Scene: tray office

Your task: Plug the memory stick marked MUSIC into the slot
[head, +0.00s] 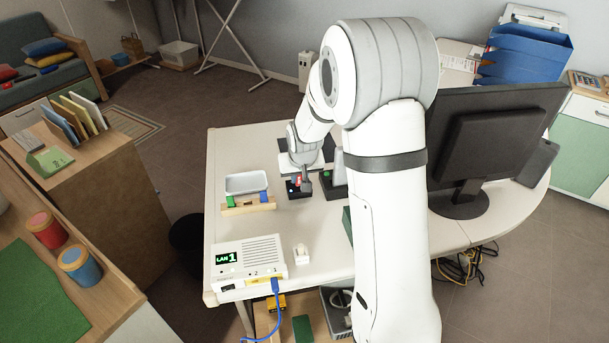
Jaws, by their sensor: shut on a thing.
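My gripper (305,184) points down over the back part of the white desk and is shut on a small red piece (297,181), which looks like a memory stick. Its marking is too small to read. The red piece is right above or at a small dark block (299,192); I cannot tell whether it is in a slot there. A wooden holder (248,207) to the left carries a blue stick (264,196) and a green stick (231,201). The labels on these cannot be read.
A grey-white tray (246,183) lies behind the holder. A dark device with a green light (333,187) stands just right of my gripper. A white LAN box (248,257) with a blue cable is at the front left. A monitor (500,130) stands at right.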

